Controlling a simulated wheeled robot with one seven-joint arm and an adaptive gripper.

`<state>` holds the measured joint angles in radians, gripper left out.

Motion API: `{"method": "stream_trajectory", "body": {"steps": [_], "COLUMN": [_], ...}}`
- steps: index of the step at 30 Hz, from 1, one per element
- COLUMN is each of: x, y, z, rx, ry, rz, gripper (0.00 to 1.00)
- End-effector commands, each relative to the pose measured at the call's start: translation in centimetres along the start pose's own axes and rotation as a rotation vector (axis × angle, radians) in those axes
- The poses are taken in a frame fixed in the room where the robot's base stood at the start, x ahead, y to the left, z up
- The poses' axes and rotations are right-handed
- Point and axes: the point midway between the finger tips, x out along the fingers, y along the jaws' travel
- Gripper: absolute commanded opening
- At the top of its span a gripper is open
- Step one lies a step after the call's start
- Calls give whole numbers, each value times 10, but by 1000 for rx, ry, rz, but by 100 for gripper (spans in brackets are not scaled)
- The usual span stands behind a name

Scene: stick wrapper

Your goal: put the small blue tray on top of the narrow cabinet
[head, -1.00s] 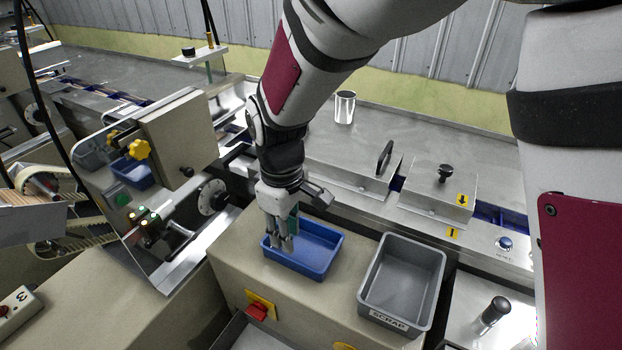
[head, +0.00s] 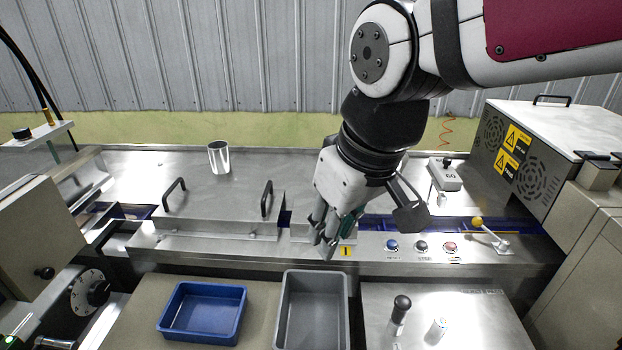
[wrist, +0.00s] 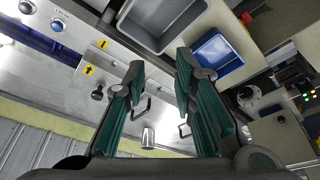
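The small blue tray (head: 203,337) sits upright and empty on a beige cabinet top (head: 138,300), to the left of a grey bin. It also shows in the wrist view (wrist: 217,60), apart from my fingers. My gripper (head: 326,248) hangs above the steel machine deck, up and to the right of the tray. In the wrist view my gripper (wrist: 160,58) has its two fingers spread with nothing between them. I cannot tell for sure that this beige top is the narrow cabinet, as its sides are out of view.
The grey bin (head: 314,338) stands close beside the tray. A steel cup (head: 219,158) and handled covers (head: 218,212) are on the deck. A black knob (head: 401,308) stands at front right, and a vented box (head: 530,150) at far right.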

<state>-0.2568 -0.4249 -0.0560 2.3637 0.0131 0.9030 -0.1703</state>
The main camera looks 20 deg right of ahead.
Motion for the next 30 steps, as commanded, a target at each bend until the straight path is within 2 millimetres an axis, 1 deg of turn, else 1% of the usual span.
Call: {"method": "stream_trajectory", "body": {"steps": [1, 4, 6, 10, 15, 30], "x": [-10, -20, -25, -29, -29, -29], "y": [10, 22, 27, 32, 34, 33], "z": [16, 43, 58, 75, 82, 81], "rx": [67, 180, 244, 317, 345, 342], "ry": [29, 66, 87, 112, 119, 119], "rz": [23, 63, 87, 117, 127, 126], "gripper": [25, 25, 25, 25, 25, 25]}}
